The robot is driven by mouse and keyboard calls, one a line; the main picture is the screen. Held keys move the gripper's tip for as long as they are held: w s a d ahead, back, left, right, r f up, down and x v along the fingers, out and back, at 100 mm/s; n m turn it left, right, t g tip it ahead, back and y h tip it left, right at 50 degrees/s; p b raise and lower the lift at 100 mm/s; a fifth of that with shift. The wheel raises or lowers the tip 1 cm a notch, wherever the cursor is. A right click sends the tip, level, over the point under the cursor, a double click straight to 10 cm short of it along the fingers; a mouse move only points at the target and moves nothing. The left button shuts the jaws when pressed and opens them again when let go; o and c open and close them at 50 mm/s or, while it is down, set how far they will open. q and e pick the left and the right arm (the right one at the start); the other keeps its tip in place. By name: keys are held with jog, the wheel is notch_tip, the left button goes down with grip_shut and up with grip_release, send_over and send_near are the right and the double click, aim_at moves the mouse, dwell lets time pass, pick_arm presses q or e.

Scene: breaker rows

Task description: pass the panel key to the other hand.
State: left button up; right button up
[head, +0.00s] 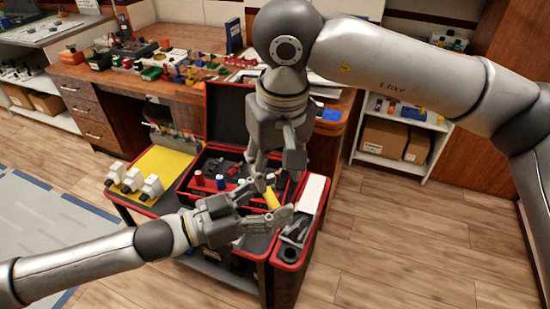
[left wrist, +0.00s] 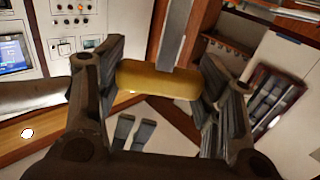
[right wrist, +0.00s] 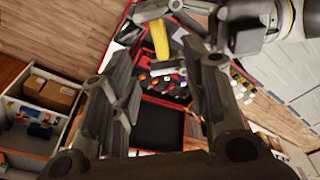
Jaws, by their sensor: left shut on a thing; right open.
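The panel key has a yellow handle (head: 271,198) and, in the left wrist view, a grey shaft (left wrist: 176,38) rising from it. My left gripper (head: 266,206) is shut on the yellow handle, which spans between its fingers in the left wrist view (left wrist: 158,80). It holds the key above the red-edged tool case. My right gripper (head: 276,178) points down just above the key, with its fingers apart and nothing between them. In the right wrist view the key (right wrist: 160,40) shows beyond the open right fingers, near the top. The shaft is mostly hidden in the head view.
A cart below carries the red-edged tool case (head: 207,160), a yellow mat (head: 164,168) and white breakers (head: 132,180). A red-rimmed bin (head: 290,252) stands at the cart's right. A wooden workbench (head: 130,82) with parts is behind. The floor at right is clear.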

aim_at(272, 198)
jog(key=f, duration=0.3)
jog(key=w+f, duration=0.1)
jog(key=f, duration=0.6)
jog(key=shift+w+a+f, duration=0.15)
jog(key=shift+w+a, duration=0.1)
jog(key=shift+a, duration=0.1)
jog(key=shift+c, duration=0.3)
grip_shut()
pick_arm(q)
jog(key=o, duration=1.1)
